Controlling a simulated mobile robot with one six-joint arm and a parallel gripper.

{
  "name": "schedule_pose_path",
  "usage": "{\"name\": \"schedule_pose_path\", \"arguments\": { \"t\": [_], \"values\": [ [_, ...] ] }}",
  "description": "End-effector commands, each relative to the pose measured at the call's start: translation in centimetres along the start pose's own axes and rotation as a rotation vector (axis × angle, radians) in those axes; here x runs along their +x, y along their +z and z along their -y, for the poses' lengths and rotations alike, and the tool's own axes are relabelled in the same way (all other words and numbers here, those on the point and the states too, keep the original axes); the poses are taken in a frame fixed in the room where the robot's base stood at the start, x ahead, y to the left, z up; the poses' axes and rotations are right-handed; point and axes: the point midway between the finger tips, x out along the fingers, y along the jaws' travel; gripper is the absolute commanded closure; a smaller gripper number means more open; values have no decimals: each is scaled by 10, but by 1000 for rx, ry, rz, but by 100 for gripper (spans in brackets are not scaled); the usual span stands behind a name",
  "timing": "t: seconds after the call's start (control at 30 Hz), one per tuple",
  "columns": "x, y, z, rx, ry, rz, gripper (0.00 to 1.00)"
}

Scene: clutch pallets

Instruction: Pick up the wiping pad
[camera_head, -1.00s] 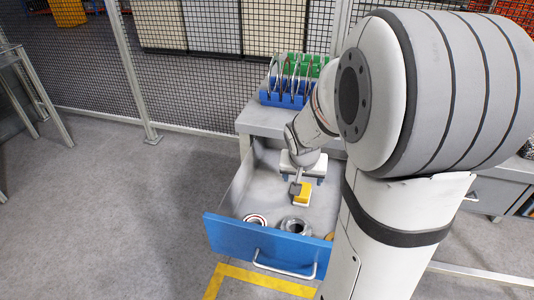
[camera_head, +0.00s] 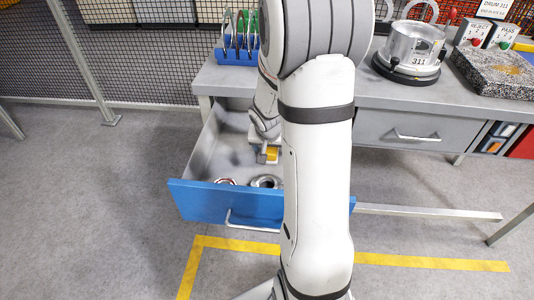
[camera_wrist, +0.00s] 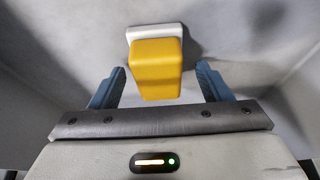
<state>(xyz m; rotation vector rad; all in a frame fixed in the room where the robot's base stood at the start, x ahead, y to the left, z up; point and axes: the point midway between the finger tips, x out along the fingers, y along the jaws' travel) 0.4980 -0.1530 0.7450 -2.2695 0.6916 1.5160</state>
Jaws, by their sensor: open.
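The wiping pad (camera_wrist: 155,68) is a yellow block on a white base in the wrist view, standing on the grey floor of an open drawer. It also shows partly in the head view (camera_head: 271,155), where my arm hides some of it. My gripper (camera_wrist: 161,72) is open, with one blue finger at each side of the yellow block and visible gaps between. I cannot tell from the picture how far down the fingers reach beside it.
The open drawer has a blue front (camera_head: 222,203) and grey side walls close around my gripper. A metal ring (camera_head: 265,181) and a red-and-white roll (camera_head: 226,181) lie near its front. The bench (camera_head: 375,91) above carries a drum (camera_head: 411,45) and a blue rack (camera_head: 236,55).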

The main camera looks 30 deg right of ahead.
Motion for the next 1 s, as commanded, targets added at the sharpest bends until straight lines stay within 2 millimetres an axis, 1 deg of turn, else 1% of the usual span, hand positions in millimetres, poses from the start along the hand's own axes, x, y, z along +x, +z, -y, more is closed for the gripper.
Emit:
{"name": "schedule_pose_path", "arguments": {
  "t": [0.1,0.7,0.9,1.0],
  "values": [
    [0,0,0,0,0,0,30],
    [-1,0,-1,0,1,0,78],
    [-1,0,-1,1,1,0,78],
    [-8,-4,-1,0,1,-2,78]
  ]
}}
